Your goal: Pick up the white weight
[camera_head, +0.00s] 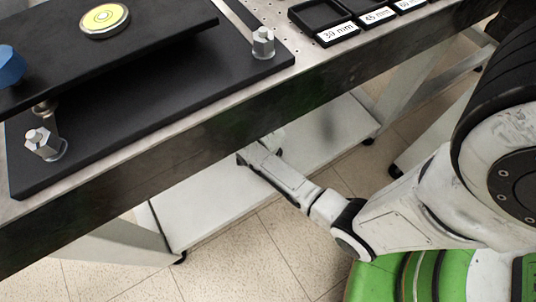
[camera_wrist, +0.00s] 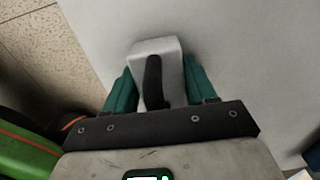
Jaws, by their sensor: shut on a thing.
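The white weight (camera_wrist: 158,46) is a pale block with a dark strap-like handle (camera_wrist: 153,80) in the wrist view. It sits between the two green fingers of my gripper (camera_wrist: 160,78), which are shut on it, one on each side. In the head view my gripper (camera_head: 255,156) reaches under the table's front edge, over the white lower shelf (camera_head: 215,205). The weight is too small and hidden there to make out surely. I cannot tell whether it touches the shelf.
The table's dark front edge (camera_head: 190,150) passes just above my gripper. On top are a black plate (camera_head: 150,90) with hex bolts, a round level (camera_head: 104,20), a blue knob (camera_head: 9,66) and labelled black trays (camera_head: 322,19). Tiled floor lies in front.

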